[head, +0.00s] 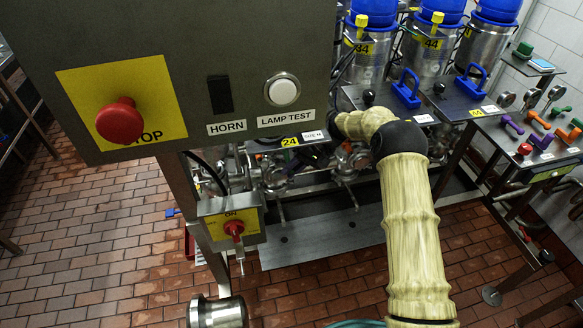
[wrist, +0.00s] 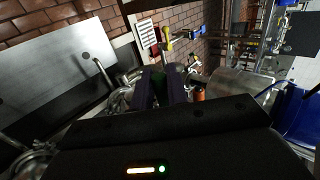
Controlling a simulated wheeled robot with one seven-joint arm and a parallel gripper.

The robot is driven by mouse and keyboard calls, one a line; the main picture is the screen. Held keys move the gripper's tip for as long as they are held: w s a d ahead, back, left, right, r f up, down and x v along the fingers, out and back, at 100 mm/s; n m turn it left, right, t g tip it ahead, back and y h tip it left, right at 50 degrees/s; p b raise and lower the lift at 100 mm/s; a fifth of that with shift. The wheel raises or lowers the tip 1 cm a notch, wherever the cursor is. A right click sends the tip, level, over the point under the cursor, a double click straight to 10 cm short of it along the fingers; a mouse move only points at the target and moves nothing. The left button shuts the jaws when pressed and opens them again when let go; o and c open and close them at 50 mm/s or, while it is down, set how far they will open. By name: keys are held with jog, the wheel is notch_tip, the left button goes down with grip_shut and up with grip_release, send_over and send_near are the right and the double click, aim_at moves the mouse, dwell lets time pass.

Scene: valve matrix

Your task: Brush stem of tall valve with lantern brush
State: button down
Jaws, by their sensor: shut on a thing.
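My gripper (wrist: 161,86) shows its two dark fingers in the wrist view, close together and pointing away among steel pipework. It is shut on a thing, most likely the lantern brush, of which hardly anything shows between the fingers. In the head view my gripper is hidden behind the control panel and the pipework. Steel valves and pipes (head: 276,174) stand low behind the panel. I cannot tell which is the tall valve, and its stem is not clear in either view. I cannot tell whether the held thing touches a stem.
The grey control panel (head: 232,40) with a red stop button (head: 119,121) hangs close at left. A switch box (head: 231,219) sits below it. Blue-topped steel canisters (head: 425,50) stand behind. A bench (head: 525,150) with coloured handles is at right. Brick floor (head: 80,240) is free at left.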

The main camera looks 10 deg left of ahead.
dwell(0.5)
jog(key=shift+w+a+r, duration=0.2)
jog(key=shift+w+a, duration=0.1)
jog(key=shift+w, duration=0.3)
jog(key=shift+s+d+f, duration=0.2)
jog(key=shift+s+d, duration=0.15)
jog(key=shift+s, duration=0.35)
jog(key=shift+w+b, duration=0.1)
jog(key=shift+b, duration=0.25)
jog(key=shift+w+a+f, duration=0.2)
jog(key=shift+w+a, duration=0.15)
jog(key=shift+w, duration=0.25)
jog(key=shift+s, duration=0.15)
